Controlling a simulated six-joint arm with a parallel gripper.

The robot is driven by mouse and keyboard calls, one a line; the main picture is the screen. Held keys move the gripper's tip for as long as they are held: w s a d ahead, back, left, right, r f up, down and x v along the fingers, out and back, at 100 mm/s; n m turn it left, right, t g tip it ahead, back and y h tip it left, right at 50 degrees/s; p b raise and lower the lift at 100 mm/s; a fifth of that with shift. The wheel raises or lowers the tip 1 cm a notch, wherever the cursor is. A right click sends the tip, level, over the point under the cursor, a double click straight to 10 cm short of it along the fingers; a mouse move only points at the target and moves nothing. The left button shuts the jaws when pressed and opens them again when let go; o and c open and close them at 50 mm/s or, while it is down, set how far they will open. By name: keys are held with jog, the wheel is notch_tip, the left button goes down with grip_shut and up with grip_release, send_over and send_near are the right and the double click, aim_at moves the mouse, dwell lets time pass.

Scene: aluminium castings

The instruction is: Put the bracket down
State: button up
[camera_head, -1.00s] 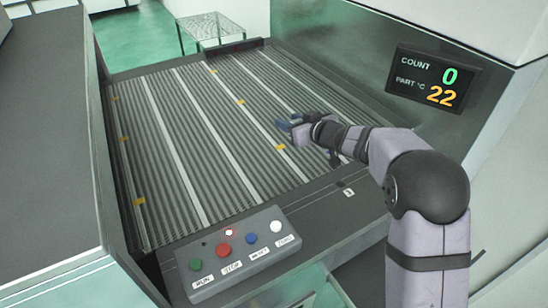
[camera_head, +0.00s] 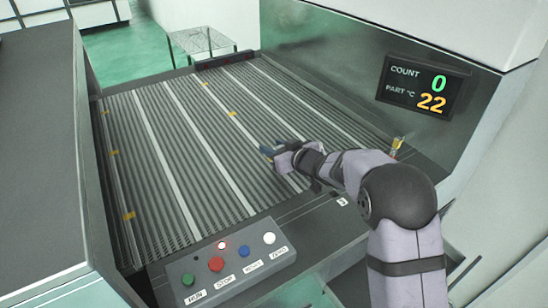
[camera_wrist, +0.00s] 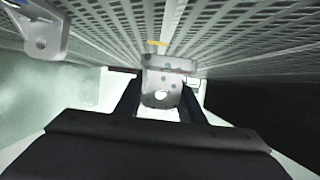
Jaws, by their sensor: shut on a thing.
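My gripper (camera_head: 270,152) is low over the grey ribbed belt (camera_head: 180,140), towards its right side. In the wrist view my gripper (camera_wrist: 160,98) is shut on a pale metal bracket (camera_wrist: 162,90) with a round hole and bluish-grey spots. The dark fingers stand on either side of it. The bracket's far part is close to the perforated belt surface; I cannot tell whether they touch. In the head view the bracket cannot be made out clearly at the fingertips.
Another pale casting with a hole (camera_wrist: 38,32) shows at the wrist view's upper left. A button panel (camera_head: 225,264) stands at the belt's near edge. A display (camera_head: 425,88) reads count 0, part 22. Small yellow marks (camera_head: 128,216) dot the belt, which looks largely clear.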

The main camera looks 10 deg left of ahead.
jog(key=shift+f, duration=1.8)
jog(key=shift+f, duration=0.1)
jog(key=shift+f, duration=0.15)
jog(key=o, duration=1.1)
jog(key=shift+r, duration=0.3)
jog(key=shift+s+d+r, duration=0.15)
jog(key=shift+s+d, duration=0.2)
jog(key=shift+d, duration=0.1)
jog(key=b+v, duration=0.2)
jog(key=v, duration=0.8)
jog(key=shift+s+d+r, duration=0.15)
jog(key=shift+s+d, duration=0.05)
jog(key=shift+s, duration=0.1)
